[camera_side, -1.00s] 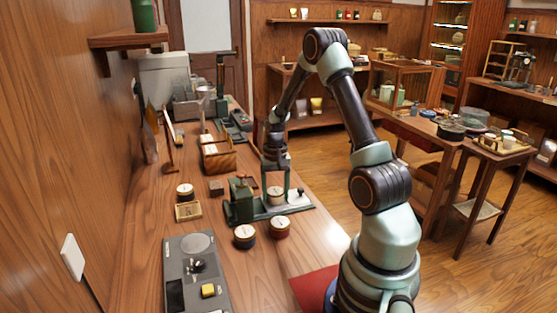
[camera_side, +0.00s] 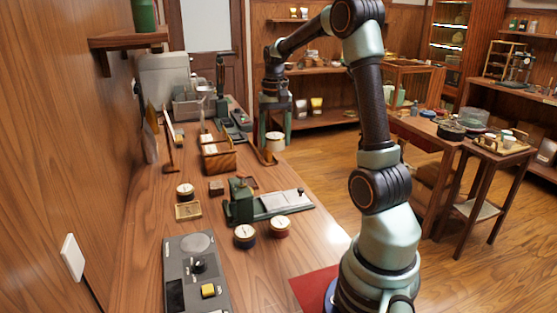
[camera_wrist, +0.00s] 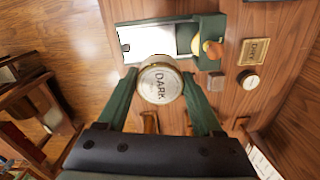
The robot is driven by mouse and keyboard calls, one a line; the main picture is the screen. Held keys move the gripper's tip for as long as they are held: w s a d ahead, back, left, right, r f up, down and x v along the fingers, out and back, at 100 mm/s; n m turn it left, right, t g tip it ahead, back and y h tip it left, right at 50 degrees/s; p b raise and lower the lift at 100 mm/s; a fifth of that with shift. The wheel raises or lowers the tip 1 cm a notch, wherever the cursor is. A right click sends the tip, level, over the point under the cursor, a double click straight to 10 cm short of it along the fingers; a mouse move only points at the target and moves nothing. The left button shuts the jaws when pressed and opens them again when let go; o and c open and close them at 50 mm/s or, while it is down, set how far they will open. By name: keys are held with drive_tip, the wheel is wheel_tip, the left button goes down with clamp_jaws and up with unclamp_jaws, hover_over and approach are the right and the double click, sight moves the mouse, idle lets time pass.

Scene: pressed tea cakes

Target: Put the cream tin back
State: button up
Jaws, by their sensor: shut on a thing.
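The cream tin (camera_side: 275,142) is held between the fingers of my gripper (camera_side: 275,136), clear of the counter near its right edge. In the wrist view, the cream tin (camera_wrist: 159,84) shows a round lid reading "DARK", with my gripper's green fingers (camera_wrist: 160,97) shut on its sides. The green press (camera_side: 240,201) stands nearer the arm, and its pale plate (camera_side: 281,203) is bare. In the wrist view the pale plate (camera_wrist: 147,40) lies beyond the tin.
A black-based tin (camera_side: 185,191) stands by a label plaque (camera_side: 188,211). A wooden stand (camera_side: 263,156) is below my gripper. A scale (camera_side: 196,270) lies at the front.

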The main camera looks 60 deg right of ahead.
drive_tip(key=shift+r, duration=0.6)
drive_tip(key=shift+s+r, duration=0.15)
drive_tip(key=shift+r, duration=0.1)
drive_tip(key=s+a, duration=0.1)
drive_tip(key=s, duration=0.4)
hover_over(312, 226)
drive_tip(key=f, duration=0.2)
wheel_tip(312, 226, down, 19)
drive_tip(key=shift+f, duration=0.1)
drive_tip(key=o, duration=1.5)
drive_tip(key=shift+f, duration=0.1)
